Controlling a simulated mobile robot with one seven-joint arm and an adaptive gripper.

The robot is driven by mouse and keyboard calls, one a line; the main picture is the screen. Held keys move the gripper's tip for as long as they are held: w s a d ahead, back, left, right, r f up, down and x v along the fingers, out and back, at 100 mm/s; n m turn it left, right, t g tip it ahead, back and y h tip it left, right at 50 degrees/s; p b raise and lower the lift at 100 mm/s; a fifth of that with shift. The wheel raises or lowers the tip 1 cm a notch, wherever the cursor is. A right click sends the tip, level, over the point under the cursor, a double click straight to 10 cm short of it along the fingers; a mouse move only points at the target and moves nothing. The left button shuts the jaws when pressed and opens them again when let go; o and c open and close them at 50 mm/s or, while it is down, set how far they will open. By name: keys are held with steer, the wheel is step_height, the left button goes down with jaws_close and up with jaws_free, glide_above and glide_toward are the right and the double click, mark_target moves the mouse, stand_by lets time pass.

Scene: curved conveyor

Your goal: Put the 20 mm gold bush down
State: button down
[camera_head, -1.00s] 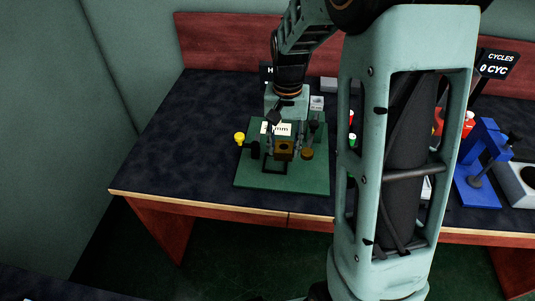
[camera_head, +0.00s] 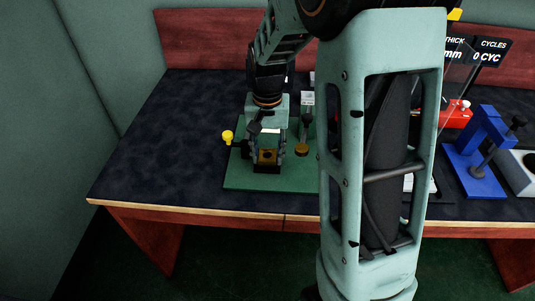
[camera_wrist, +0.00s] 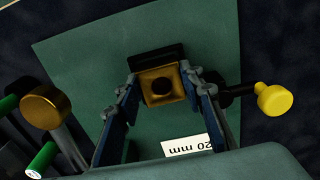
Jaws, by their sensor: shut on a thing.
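The gold bush (camera_wrist: 162,85) is a square brass-coloured block with a dark round hole. In the wrist view it sits between the two fingertips of my gripper (camera_wrist: 163,89), which is shut on it. In the head view the bush (camera_head: 267,156) is low between the fingers of my gripper (camera_head: 268,150), over the front part of the green board (camera_head: 240,180). A black block (camera_wrist: 157,56) lies right at the bush's far side in the wrist view. Whether the bush touches it or the board is unclear. A white "20 mm" label (camera_wrist: 188,146) lies on the board, partly hidden by my gripper.
A yellow knob (camera_head: 227,137) on a black stem is close beside my gripper. A round brass-topped post (camera_head: 302,149) stands on the other side. A blue clamp stand (camera_head: 480,155) is at the right. The dark table's left part (camera_head: 150,150) is clear.

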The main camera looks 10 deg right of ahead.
steer(key=c, duration=1.3)
jaws_free()
steer(key=shift+f, duration=0.1)
step_height(320, 180, up, 12)
steer(key=p, duration=0.2)
steer(key=shift+p, duration=0.4)
